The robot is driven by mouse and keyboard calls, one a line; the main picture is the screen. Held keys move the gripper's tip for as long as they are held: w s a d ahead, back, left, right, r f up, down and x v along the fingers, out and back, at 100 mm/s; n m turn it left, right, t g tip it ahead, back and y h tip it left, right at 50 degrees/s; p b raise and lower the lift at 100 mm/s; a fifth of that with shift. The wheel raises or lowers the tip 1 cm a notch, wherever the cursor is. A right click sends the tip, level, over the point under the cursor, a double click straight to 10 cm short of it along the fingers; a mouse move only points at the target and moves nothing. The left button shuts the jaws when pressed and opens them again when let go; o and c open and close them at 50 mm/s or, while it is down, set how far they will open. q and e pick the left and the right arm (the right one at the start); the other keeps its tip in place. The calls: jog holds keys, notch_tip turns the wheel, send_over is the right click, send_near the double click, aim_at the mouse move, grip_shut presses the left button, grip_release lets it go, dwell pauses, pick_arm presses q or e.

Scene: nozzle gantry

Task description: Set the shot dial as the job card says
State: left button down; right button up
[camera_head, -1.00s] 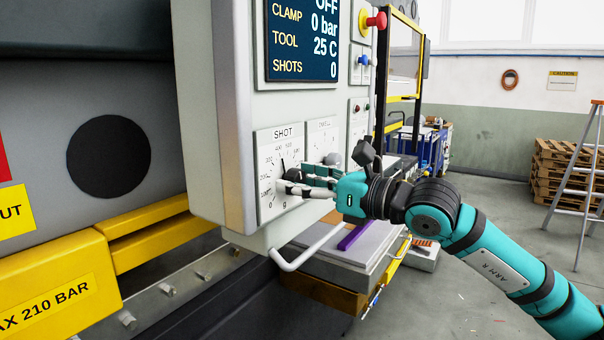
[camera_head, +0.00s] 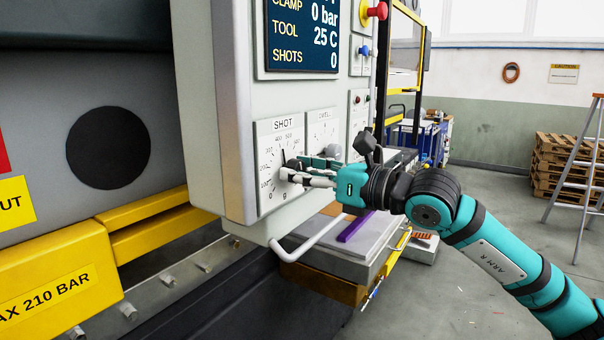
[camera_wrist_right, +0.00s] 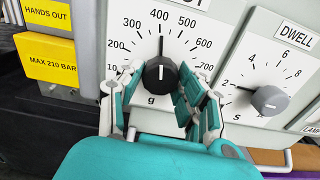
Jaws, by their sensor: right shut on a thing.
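The shot dial is a white plate (camera_head: 268,185) on the grey control cabinet, marked SHOT, with a black knob (camera_wrist_right: 160,74) and a scale in g. In the right wrist view the knob's pointer stands nearly upright, at about the 400 mark. My right gripper (camera_head: 306,172) is shut on the knob, one finger on each side of it; it also shows in the right wrist view (camera_wrist_right: 158,95). Its fingers hide part of the lower scale. The job card is not recognisable in these frames. My left gripper is out of view.
The DWELL dial with its grey knob (camera_wrist_right: 270,100) sits close to the right of my gripper. A screen (camera_head: 303,35) and a red button (camera_head: 377,11) are above. A bent white handle (camera_head: 300,262) lies below the cabinet.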

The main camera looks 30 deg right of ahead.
jog(key=shift+m+b, duration=1.5)
jog(key=shift+m, duration=4.1)
jog(key=o, duration=1.1)
jog(key=shift+o, duration=0.2)
jog(key=shift+s, duration=0.1)
